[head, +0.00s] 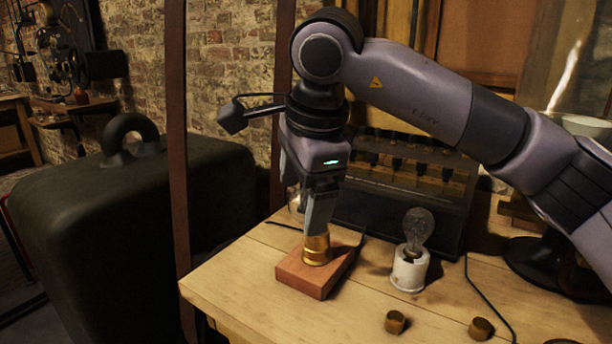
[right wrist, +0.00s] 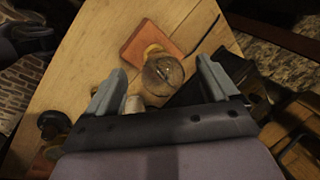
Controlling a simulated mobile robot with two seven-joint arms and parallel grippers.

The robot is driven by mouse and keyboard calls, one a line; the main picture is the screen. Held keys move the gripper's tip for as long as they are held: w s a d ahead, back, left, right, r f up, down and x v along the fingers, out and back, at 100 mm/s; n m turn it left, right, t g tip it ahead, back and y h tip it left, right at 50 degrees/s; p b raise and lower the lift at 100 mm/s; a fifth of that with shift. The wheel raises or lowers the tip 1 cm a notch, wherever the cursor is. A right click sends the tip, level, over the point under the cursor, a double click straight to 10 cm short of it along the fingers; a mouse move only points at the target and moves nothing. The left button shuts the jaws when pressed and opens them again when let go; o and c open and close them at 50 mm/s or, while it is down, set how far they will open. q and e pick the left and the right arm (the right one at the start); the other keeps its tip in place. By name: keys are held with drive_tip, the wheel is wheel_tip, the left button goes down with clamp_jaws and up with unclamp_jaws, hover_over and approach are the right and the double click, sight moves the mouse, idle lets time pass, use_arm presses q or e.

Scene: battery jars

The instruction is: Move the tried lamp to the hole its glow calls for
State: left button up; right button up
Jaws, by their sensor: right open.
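My right gripper (head: 318,222) points straight down over a reddish wooden block (head: 308,277) with a brass fitting (head: 317,250) on it. In the right wrist view its two fingers (right wrist: 160,88) are spread apart. A round glass bulb (right wrist: 163,75) shows between them, above the block (right wrist: 147,43); whether the fingers touch it I cannot tell. In the head view the finger hides most of this glass. A second clear bulb (head: 418,225) stands upright in a white holder (head: 409,270) to the right and shows no glow. My left gripper is out of view.
A dark rack (head: 400,180) with a row of brass-coloured parts stands behind the block; its holes are hard to make out. Two small brass caps (head: 396,322) (head: 481,328) lie near the front. Thin dark cables cross the table (head: 240,290). Its front left is clear.

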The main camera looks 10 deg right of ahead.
drive_tip(key=shift+f, duration=0.2)
drive_tip(key=c, duration=1.3)
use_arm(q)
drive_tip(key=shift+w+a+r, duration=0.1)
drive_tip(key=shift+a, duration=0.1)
use_arm(e)
drive_tip(key=shift+o, duration=0.2)
drive_tip(key=shift+s+d+n, duration=0.1)
drive_tip(key=shift+d+n, duration=0.1)
drive_tip(key=shift+n, duration=0.4)
use_arm(q)
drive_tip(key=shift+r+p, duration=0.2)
drive_tip(key=shift+p, duration=0.1)
use_arm(e)
drive_tip(key=shift+r, duration=0.25)
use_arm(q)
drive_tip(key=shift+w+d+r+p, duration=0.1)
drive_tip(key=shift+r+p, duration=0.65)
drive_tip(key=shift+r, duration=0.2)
use_arm(e)
drive_tip(key=shift+r, duration=0.9)
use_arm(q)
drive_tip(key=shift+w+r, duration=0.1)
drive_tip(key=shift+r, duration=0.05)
use_arm(e)
drive_tip(key=shift+r, duration=0.1)
drive_tip(key=shift+r, duration=0.1)
